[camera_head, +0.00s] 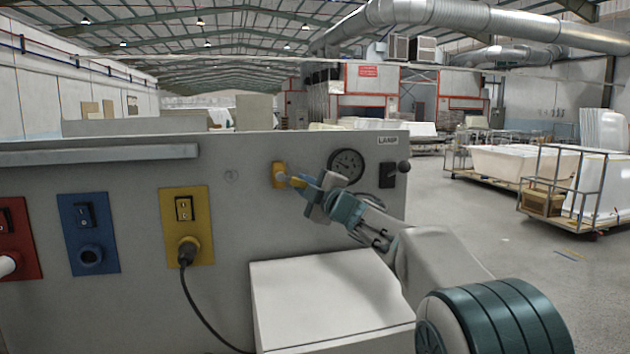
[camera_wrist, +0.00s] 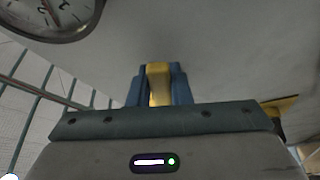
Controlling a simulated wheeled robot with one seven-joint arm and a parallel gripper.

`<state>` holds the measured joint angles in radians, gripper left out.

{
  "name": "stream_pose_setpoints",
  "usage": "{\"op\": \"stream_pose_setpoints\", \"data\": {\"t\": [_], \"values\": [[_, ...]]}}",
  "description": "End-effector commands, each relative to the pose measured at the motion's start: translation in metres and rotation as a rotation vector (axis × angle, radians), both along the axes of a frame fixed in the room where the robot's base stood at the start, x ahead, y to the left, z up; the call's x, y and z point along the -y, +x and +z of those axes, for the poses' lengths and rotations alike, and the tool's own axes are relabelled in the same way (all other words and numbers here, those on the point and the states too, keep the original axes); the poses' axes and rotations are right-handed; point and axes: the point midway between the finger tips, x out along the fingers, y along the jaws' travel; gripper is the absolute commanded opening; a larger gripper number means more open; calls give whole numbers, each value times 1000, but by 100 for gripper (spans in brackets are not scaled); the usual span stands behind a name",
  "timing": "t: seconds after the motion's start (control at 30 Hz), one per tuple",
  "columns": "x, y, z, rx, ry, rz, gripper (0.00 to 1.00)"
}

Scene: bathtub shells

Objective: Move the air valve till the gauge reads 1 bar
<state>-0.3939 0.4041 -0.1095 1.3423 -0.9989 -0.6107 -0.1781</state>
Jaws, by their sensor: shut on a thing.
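The yellow air valve (camera_head: 279,175) is on the upright grey panel, left of the gauge. Its yellow handle points right and slightly down toward my gripper (camera_head: 302,184). In the wrist view the handle (camera_wrist: 158,84) sits between the blue fingers of my gripper (camera_wrist: 159,72), which are shut on it. The round dark gauge (camera_head: 347,165) is just right of and above my gripper; it is partly cut off at the top left of the wrist view (camera_wrist: 52,14). A reddish needle shows there, but I cannot read its value.
A lamp switch (camera_head: 387,175) with a dark knob is right of the gauge. Red (camera_head: 20,250), blue (camera_head: 88,255) and yellow (camera_head: 201,220) socket plates are at left, with a black cable hanging from the yellow one. A white box (camera_head: 325,310) stands below my arm. Carts with tubs stand at right.

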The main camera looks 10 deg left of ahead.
Motion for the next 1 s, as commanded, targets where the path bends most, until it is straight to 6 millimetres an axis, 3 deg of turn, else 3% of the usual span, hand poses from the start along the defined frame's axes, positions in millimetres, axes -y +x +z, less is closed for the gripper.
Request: {"op": "stream_pose_setpoints", "data": {"t": [0.67, 0.7, 0.77, 1.0], "values": [[3, 1, 4, 38, -81, -2, 0], [3, 1, 4, 38, -81, -2, 21], [4, 2, 4, 37, -81, -2, 37], [4, 2, 5, 38, -80, -3, 40]]}}
